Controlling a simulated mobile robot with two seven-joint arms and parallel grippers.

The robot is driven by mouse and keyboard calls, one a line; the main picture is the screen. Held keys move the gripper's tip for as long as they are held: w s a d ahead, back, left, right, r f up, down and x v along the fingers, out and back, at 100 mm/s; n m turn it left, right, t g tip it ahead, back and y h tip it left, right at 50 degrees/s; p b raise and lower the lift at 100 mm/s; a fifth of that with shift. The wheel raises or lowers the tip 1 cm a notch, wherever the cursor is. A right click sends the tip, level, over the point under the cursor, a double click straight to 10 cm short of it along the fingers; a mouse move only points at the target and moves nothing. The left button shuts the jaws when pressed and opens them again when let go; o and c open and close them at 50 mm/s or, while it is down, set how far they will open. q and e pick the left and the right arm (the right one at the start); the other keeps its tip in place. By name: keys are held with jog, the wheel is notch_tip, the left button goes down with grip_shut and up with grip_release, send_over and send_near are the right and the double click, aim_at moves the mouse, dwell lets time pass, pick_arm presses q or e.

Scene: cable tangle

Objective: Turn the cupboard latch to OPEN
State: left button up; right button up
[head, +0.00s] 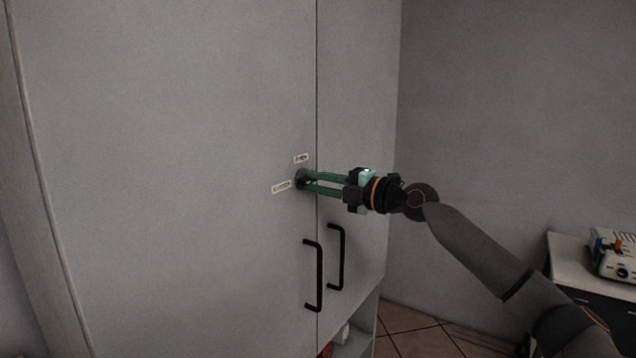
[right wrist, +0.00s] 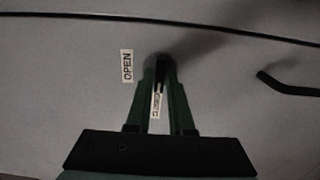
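The latch (head: 301,180) is a small dark knob on the left cupboard door (head: 170,150), near the seam. In the right wrist view the dark latch (right wrist: 160,72) points along the CLOSED label (right wrist: 155,106), and the OPEN label (right wrist: 127,66) is to its left. In the head view the OPEN label (head: 301,158) is above the latch and the CLOSED label (head: 282,187) is left of it. My right gripper (head: 308,181) has its green fingertips at the latch, one on each side, with a gap between them. Contact is hard to make out. My left gripper is not in view.
Two black handles, the left one (head: 319,275) and the right one (head: 341,257), stick out below the latch. A low cabinet (head: 570,250) with a device (head: 617,257) on it stands at the far right. The floor (head: 425,338) between is clear.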

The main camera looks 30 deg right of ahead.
grip_shut()
jog(key=shift+f, duration=0.1)
dwell(0.3)
jog(key=shift+m+b, duration=0.7)
jog(key=shift+m, duration=1.2)
jog(key=m, duration=0.2)
jog(key=shift+m, duration=0.4)
jog(key=m+p, duration=0.1)
jog(key=m, duration=0.4)
jog(key=m+p, duration=0.1)
jog(key=m, duration=0.5)
jog(key=shift+p, duration=0.35)
jog(key=shift+m, duration=0.3)
